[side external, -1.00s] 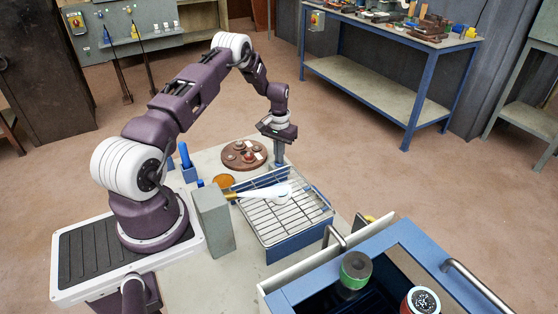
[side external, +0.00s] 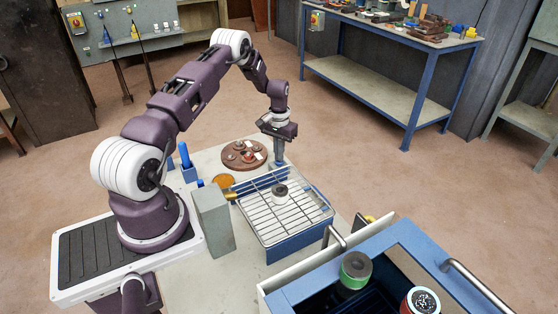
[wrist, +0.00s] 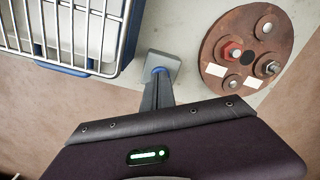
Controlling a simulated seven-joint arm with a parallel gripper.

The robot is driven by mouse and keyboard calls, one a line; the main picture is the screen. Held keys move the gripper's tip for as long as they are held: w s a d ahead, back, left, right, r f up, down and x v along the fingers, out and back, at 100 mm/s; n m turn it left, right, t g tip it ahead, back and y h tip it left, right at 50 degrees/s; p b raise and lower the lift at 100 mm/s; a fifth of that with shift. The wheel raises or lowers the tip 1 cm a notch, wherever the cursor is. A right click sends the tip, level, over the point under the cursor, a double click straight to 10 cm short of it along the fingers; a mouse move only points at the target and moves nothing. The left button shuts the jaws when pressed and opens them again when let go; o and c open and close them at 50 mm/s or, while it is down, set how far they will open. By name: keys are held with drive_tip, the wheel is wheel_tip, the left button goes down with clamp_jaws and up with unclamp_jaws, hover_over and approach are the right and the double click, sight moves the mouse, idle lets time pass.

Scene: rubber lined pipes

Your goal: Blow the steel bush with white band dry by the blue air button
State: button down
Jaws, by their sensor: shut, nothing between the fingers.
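The steel bush with a white band (side external: 280,191) stands on the wire rack of the blue drip tray (side external: 297,243). A brass air nozzle (side external: 231,195) points at it from the left, beside a grey block, and no jet shows. The air button's grey housing (wrist: 176,66) stands beyond the tray, with a blue part (wrist: 158,70) showing at my fingertips. My gripper (side external: 279,160) is shut and empty, pointing down over the button. The fingers cover most of the button, so I cannot tell whether they touch it.
A round brown board (side external: 244,154) with bolts lies left of the button; it also shows in the wrist view (wrist: 215,40). A grey block (side external: 213,222) stands by the nozzle. A blue tank (side external: 300,290) with green-banded (side external: 355,268) and red-banded (side external: 420,300) pieces is in front.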

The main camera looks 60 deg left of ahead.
drive_tip(key=shift+r, duration=3.05)
drive_tip(key=shift+w+d+r, duration=0.15)
drive_tip(key=shift+r, duration=0.15)
drive_tip(key=s+d+r+m+t, duration=0.1)
drive_tip(key=s+d+r+m, duration=0.15)
drive_tip(key=d+r, duration=0.95)
drive_tip(key=s+d+r+m+t, duration=0.15)
drive_tip(key=s+d+r, duration=0.25)
drive_tip(key=d+r, duration=0.75)
drive_tip(key=s+d+r+t, duration=0.1)
drive_tip(key=s+d+r, duration=0.1)
drive_tip(key=s, duration=0.5)
drive_tip(key=s+d+r+m+t, duration=0.1)
drive_tip(key=s+d+r, duration=0.1)
drive_tip(key=s+d, duration=0.2)
drive_tip(key=s+d+r+m+t, duration=0.1)
drive_tip(key=s+d+r, duration=0.1)
drive_tip(key=s, duration=0.8)
drive_tip(key=shift+d+r, duration=0.25)
drive_tip(key=shift+d, duration=0.2)
